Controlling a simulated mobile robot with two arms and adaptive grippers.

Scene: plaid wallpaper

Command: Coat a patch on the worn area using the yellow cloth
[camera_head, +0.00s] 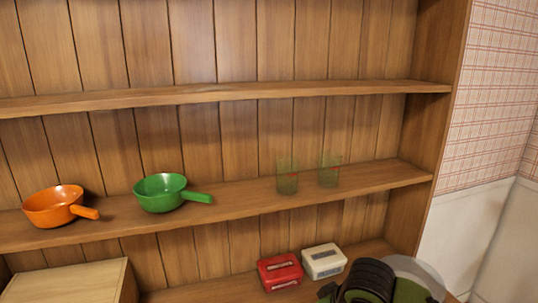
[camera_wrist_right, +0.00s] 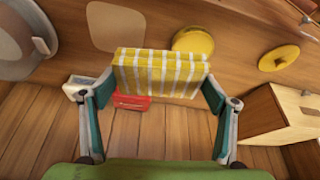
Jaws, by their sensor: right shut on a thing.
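In the right wrist view, a yellow-and-white striped cloth (camera_wrist_right: 162,73), folded into a block, sits between the two fingers of my right gripper (camera_wrist_right: 158,88). The gripper is shut on it. Beyond it is a wooden surface with a pale rounded patch (camera_wrist_right: 117,27) at the upper left, which may be the worn area. The cloth appears apart from this patch. In the head view only part of my right arm shows at the bottom right, and the cloth is hidden. My left gripper is in neither view.
The wooden shelf (camera_head: 250,205) holds an orange pan (camera_head: 52,206), a green pan (camera_head: 160,193) and two greenish glasses (camera_head: 287,180). Below are a red box (camera_head: 280,271), a white box (camera_head: 323,261) and a wooden crate (camera_head: 65,283). Two yellow round things (camera_wrist_right: 193,42) show in the wrist view.

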